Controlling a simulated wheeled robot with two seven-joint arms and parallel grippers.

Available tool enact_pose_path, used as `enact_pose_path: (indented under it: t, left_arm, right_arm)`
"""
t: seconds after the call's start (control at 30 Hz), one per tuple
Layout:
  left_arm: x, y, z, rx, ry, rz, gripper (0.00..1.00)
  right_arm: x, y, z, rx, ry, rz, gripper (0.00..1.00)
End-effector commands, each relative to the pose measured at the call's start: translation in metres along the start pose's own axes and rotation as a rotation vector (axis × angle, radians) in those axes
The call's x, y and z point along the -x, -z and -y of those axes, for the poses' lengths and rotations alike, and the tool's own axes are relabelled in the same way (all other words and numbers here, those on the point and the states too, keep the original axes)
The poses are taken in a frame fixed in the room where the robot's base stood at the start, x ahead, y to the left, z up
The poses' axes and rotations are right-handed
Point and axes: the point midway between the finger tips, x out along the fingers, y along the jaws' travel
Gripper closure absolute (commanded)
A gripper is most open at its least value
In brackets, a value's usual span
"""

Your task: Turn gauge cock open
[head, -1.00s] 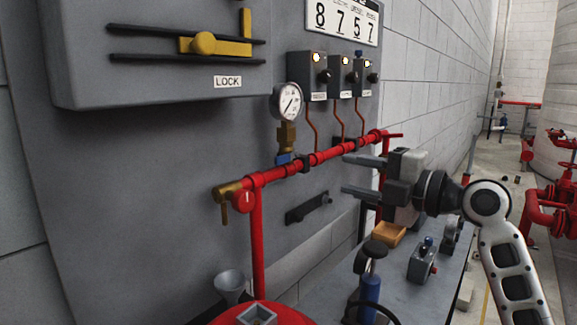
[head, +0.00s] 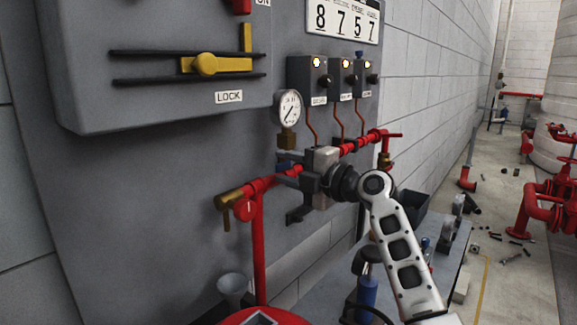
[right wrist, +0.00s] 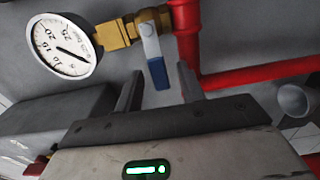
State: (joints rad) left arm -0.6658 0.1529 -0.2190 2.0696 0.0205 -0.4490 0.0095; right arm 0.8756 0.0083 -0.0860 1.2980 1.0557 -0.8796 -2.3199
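The gauge cock is a brass fitting (head: 287,141) below the round white pressure gauge (head: 289,107), on the red pipe. In the right wrist view the brass cock (right wrist: 112,35) has a lever with a grey-white upper part and a blue end (right wrist: 157,73). The lever hangs roughly across the line of the brass body. My right gripper (right wrist: 158,76) is open, its two fingers on either side of the blue end near their tips. I cannot tell whether either finger touches it. In the head view the right gripper (head: 292,170) is at the pipe. My left gripper is out of view.
The red pipe (head: 352,146) runs along the grey panel (head: 180,170), with a brass valve (head: 229,198) at its left end. Switch boxes (head: 308,75) stand above. A funnel (head: 232,285) and a bench with tools (head: 330,290) lie below.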

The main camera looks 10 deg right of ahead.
Motion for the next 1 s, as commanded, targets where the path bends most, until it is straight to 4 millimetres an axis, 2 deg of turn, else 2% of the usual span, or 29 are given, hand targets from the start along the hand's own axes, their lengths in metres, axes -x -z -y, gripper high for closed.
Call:
enact_pose_path:
  t: [0.17, 0.27, 0.3, 0.33, 0.67, 1.0]
  left_arm:
    - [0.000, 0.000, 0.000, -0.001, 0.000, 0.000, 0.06]
    - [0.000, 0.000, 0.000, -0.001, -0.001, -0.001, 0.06]
    - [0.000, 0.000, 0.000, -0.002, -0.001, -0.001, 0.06]
    - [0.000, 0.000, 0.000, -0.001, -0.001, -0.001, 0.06]
    - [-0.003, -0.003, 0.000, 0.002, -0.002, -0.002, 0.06]
    - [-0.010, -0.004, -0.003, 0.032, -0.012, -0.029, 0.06]
  right_arm:
    - [0.000, 0.000, 0.000, 0.000, 0.000, 0.001, 0.61]
    - [0.000, 0.000, 0.000, 0.000, 0.000, 0.001, 0.86]
    - [0.000, 0.000, 0.000, 0.000, 0.000, 0.001, 0.97]
    - [0.000, 0.000, 0.000, 0.000, 0.000, 0.001, 1.00]
    - [0.001, -0.001, -0.001, -0.030, -0.001, 0.001, 1.00]
    - [0.001, -0.002, -0.010, -0.234, -0.001, 0.002, 1.00]
